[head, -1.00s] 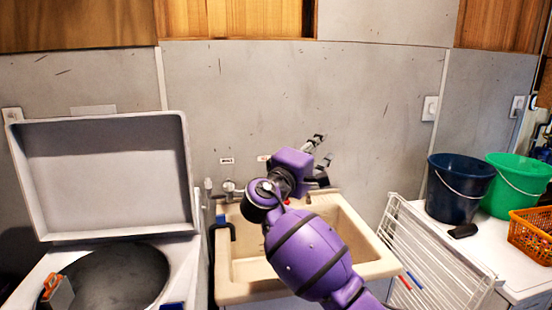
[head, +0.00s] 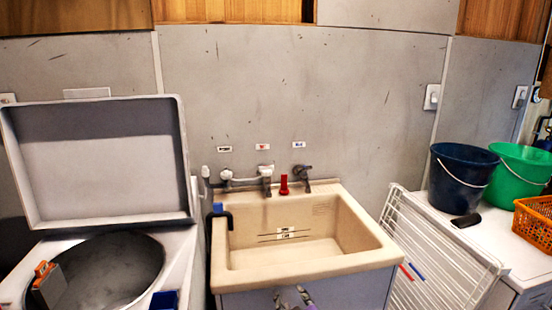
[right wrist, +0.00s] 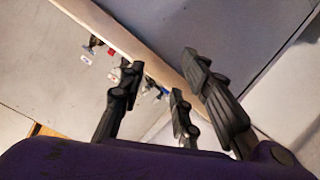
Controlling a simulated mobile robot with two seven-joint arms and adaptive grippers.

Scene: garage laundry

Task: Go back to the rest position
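My right gripper (head: 292,296) shows only at the bottom edge of the head view, low in front of the sink cabinet. In the right wrist view its dark fingers (right wrist: 160,80) are spread apart with nothing between them. The rest of my right arm is out of the head view. My left gripper is in neither view.
The beige sink (head: 300,262) stands behind my right gripper, with taps and a red object (head: 284,185) at its back. Left is an open-lidded washer (head: 180,262). Right are a white rack (head: 425,255), a blue bucket (head: 458,178), a green bucket (head: 520,172) and an orange basket (head: 535,225).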

